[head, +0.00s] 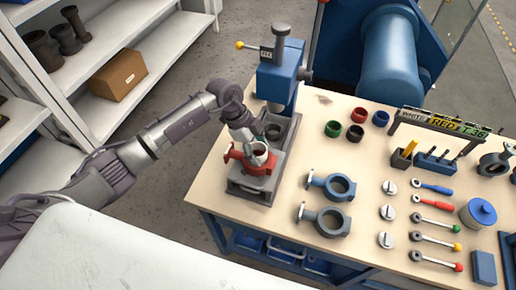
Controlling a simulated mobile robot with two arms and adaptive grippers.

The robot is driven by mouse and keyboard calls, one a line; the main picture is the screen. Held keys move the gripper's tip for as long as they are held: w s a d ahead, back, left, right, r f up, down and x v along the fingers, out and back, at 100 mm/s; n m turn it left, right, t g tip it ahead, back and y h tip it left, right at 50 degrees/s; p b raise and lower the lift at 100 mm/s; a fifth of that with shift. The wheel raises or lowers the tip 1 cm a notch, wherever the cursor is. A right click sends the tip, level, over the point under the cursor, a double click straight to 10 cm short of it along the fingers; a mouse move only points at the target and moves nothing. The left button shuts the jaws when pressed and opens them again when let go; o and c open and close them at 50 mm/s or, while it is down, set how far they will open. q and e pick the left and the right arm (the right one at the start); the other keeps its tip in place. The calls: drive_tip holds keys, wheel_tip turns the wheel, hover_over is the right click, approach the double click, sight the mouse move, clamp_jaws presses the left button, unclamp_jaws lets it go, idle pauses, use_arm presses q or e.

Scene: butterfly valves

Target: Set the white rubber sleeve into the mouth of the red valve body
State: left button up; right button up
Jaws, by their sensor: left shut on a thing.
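The red valve body (262,169) sits on a grey fixture plate (250,190) at the foot of the blue press, its mouth facing up. The white rubber sleeve (263,156) is a small pale ring at that mouth. My left gripper (254,144) comes in from the upper left and is shut on the sleeve. The fingers hide part of the sleeve, so I cannot tell whether it is inside the mouth or just above it. My right gripper is not in view.
The blue press (279,80) rises right behind the valve body. Discs (388,212) and tools (434,218) lie farther right. A shelf with a cardboard box (118,75) stands at upper left.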

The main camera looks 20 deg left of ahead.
use_arm(q)
drive_tip(key=shift+s+f, duration=0.1)
drive_tip(key=shift+f, duration=0.55)
idle(0.7)
drive_tip(key=o, duration=1.2)
drive_tip(key=shift+r, duration=0.1)
wheel_tip(320, 180, up, 7)
drive_tip(key=p, duration=0.6)
